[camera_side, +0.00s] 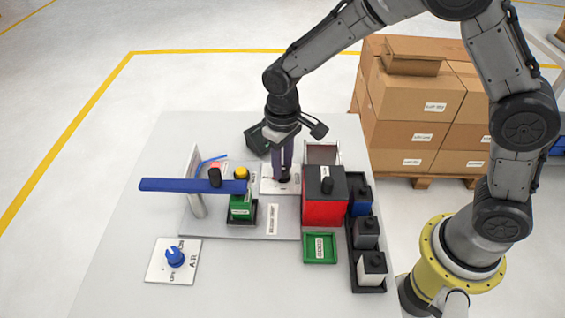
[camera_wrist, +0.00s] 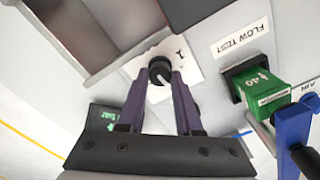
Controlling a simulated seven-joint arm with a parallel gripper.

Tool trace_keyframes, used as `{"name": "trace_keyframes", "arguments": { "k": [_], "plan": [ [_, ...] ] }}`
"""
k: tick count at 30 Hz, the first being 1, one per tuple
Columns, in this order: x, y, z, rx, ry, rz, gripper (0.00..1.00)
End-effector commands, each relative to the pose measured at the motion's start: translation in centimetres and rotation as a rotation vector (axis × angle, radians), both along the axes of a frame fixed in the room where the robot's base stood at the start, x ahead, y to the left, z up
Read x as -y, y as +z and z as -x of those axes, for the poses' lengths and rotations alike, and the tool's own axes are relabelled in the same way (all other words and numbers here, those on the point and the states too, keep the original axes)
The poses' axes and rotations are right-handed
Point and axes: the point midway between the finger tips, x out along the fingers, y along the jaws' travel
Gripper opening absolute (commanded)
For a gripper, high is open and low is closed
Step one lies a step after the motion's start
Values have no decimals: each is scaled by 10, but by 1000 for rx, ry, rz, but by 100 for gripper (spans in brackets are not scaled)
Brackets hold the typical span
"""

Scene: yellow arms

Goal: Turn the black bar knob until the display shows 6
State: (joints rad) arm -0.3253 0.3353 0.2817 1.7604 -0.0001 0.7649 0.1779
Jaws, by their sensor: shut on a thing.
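The black bar knob (camera_wrist: 160,67) sits on a white plate (camera_wrist: 183,56) marked "1" in the wrist view. The side view shows the same plate (camera_side: 268,187) with the knob mostly hidden by my fingers. My gripper (camera_side: 283,176) points down at the knob, its two purple fingers on either side of it. In the wrist view my gripper (camera_wrist: 160,77) is shut on the knob. The dark display box (camera_side: 258,139) stands behind the plate.
A red box (camera_side: 322,205) stands right of the plate, and a green block (camera_side: 241,208) stands left under a blue bar (camera_side: 180,186). A blue knob (camera_side: 175,257) is at the front left. A green tray (camera_side: 320,248) and a black rack (camera_side: 370,284) are at the front right.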

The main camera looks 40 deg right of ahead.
Motion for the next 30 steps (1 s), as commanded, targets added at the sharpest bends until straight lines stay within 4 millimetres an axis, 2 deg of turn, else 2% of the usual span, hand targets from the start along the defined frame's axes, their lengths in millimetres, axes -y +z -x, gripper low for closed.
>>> {"name": "trace_keyframes", "arguments": {
  "k": [9,26,27,30],
  "plan": [
    [0,1,0,2,-123,-1,0],
    [0,2,-1,3,-148,-1,0],
    [0,2,-1,3,-148,-1,41],
    [0,1,-1,2,-147,-1,59]
  ]
}}
